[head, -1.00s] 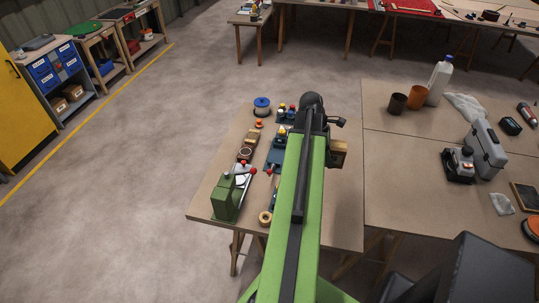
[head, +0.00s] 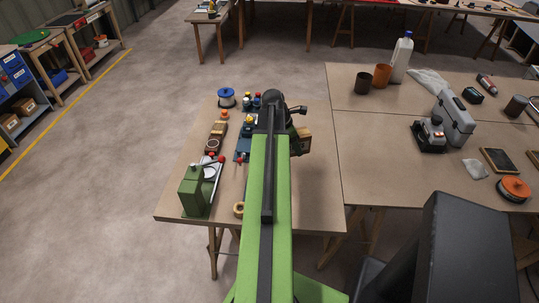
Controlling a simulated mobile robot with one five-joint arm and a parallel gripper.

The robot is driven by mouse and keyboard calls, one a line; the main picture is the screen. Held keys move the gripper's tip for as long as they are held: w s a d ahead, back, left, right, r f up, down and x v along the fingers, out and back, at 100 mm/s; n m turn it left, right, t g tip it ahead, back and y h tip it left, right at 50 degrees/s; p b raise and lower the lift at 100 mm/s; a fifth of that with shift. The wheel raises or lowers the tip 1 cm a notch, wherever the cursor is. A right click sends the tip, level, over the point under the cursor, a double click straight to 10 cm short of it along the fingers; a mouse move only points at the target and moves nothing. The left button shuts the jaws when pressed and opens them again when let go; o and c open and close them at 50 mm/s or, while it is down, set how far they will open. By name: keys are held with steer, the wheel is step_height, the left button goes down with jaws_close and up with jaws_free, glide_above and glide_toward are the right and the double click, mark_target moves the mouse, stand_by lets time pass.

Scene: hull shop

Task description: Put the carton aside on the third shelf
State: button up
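A small brown carton (head: 303,143) shows just right of the far end of my green arm, over the near-left table. My arm hides part of its left side, so I cannot tell whether it rests on the table or is held. My gripper (head: 297,128) is at the dark end of the arm, beside the carton. Its fingers are mostly hidden, so open or shut does not show. A shelf unit (head: 39,88) is cut off at the far left edge. It has blue bins above and brown boxes lower down.
The table (head: 175,207) under my arm holds a green machine (head: 193,191), a spool (head: 226,98) and small parts. The adjoining table (head: 380,180) holds a grey case (head: 455,122), cups and a white bottle (head: 401,58). Open floor lies left, bounded by a yellow line.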

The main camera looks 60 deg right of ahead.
mark_target(296, 167)
steer(key=shift+f+b, duration=4.55)
steer(key=shift+f, duration=0.4)
steer(key=o, duration=1.7)
steer(key=shift+r, duration=0.1)
steer(key=shift+c, duration=0.2)
steer(key=p+v, duration=1.1)
steer(key=shift+r, duration=0.45)
steer(key=shift+o, duration=0.4)
steer(key=shift+w+a+r+p, duration=0.15)
steer(key=shift+a+r+p, duration=0.15)
steer(key=shift+p, duration=0.15)
